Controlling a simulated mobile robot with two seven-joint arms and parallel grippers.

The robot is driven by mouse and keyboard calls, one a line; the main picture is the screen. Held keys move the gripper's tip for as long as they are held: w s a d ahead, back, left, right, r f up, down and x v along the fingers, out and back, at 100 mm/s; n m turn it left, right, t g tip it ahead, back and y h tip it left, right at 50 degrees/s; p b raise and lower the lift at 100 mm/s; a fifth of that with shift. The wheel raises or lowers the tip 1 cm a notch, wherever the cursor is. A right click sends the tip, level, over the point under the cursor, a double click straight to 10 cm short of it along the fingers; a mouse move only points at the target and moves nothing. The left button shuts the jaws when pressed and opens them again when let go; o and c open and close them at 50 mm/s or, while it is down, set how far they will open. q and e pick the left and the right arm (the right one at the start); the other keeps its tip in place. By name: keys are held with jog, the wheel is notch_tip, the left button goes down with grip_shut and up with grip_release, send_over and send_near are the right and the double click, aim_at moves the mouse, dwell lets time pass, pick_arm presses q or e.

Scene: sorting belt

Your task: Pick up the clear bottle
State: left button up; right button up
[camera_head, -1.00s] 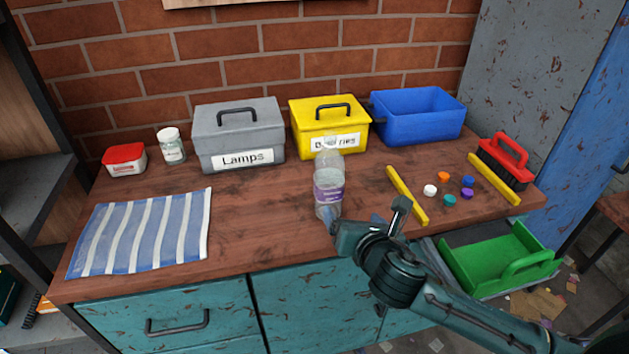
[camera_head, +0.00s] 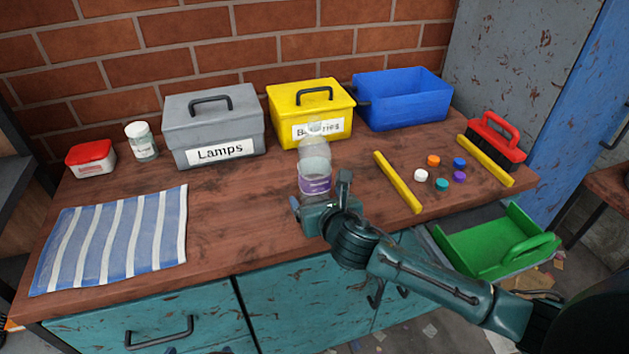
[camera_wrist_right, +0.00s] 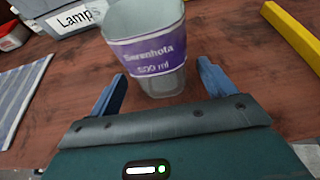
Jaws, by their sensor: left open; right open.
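The clear bottle (camera_head: 314,160) with a purple label stands upright on the wooden worktop, in front of the yellow box. In the right wrist view the bottle (camera_wrist_right: 148,50) stands in front of the palm, its lower part between the two fingertips; its top is cut off. My right gripper (camera_head: 320,193) is open at the bottle's near side, one finger to either side, with gaps visible in the right wrist view (camera_wrist_right: 161,75). What seem to be the spread fingertips of my left gripper (camera_head: 198,351) barely show at the bottom edge, away from the bottle.
Behind are a grey "Lamps" box (camera_head: 213,128), a yellow batteries box (camera_head: 310,112) and a blue bin (camera_head: 403,100). Yellow bars (camera_head: 398,182), several coloured caps and a red brush (camera_head: 495,140) lie right. A striped cloth (camera_head: 110,240) lies left, with clear worktop between it and the bottle.

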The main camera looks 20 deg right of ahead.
aim_at(320, 161)
jog(key=x, duration=0.2)
jog(key=shift+w+f, duration=0.2)
jog(key=shift+w, duration=0.15)
jog(key=shift+w+f, duration=0.1)
jog(key=shift+w, duration=0.2)
pick_arm(q)
jog(key=shift+s+a, duration=0.1)
jog(key=shift+a, duration=0.1)
pick_arm(e)
jog(key=c, duration=1)
